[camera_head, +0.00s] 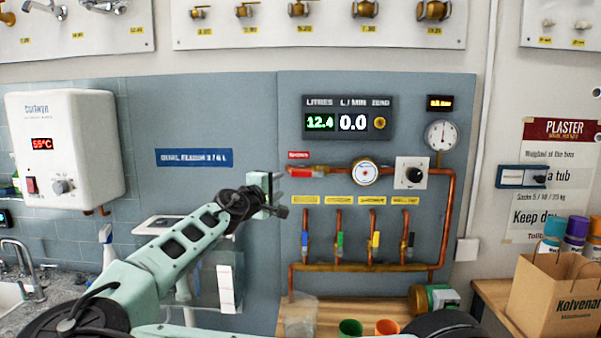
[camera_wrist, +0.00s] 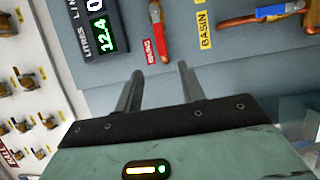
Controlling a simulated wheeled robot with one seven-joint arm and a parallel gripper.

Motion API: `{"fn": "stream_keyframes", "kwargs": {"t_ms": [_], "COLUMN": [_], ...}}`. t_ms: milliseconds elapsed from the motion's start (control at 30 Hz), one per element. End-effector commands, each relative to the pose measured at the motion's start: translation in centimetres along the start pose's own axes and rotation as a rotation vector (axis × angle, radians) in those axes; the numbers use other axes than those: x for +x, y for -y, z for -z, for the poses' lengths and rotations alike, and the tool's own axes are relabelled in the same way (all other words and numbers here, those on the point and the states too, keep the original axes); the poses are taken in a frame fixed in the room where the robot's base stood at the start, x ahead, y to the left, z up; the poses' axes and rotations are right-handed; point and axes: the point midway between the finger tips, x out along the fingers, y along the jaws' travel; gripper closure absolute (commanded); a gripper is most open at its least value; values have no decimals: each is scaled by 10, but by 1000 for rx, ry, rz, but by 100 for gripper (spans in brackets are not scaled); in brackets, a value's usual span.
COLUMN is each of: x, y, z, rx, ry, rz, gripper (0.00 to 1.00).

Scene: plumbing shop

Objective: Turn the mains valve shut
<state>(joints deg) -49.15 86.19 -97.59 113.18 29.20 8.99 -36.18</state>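The mains valve has a red lever (camera_head: 303,172) at the left end of the upper copper pipe, below a red label (camera_head: 298,155). The lever lies level, along the pipe. In the wrist view, the red lever (camera_wrist: 157,30) and its red label (camera_wrist: 153,51) are ahead of my fingers. My gripper (camera_head: 280,195) is just left of and slightly below the lever in the head view. In the wrist view, my gripper (camera_wrist: 160,72) has its two fingers apart with nothing between them. It appears clear of the lever.
Several small valves (camera_head: 374,240) with coloured levers hang below the pipe. A round gauge (camera_head: 365,172) and a black knob (camera_head: 413,174) are to the right. The display (camera_head: 348,122) reads 12.4 litres and 0.0 L/min. A clear box (camera_head: 215,285) stands below my arm.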

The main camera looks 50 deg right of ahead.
Motion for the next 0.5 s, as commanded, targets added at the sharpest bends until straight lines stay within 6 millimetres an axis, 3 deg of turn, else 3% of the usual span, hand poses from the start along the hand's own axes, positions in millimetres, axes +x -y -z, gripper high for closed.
{"fn": "stream_keyframes", "kwargs": {"t_ms": [500], "x": [109], "y": [-4], "z": [-2], "rx": [0], "ry": [5], "rz": [3], "gripper": [61]}}
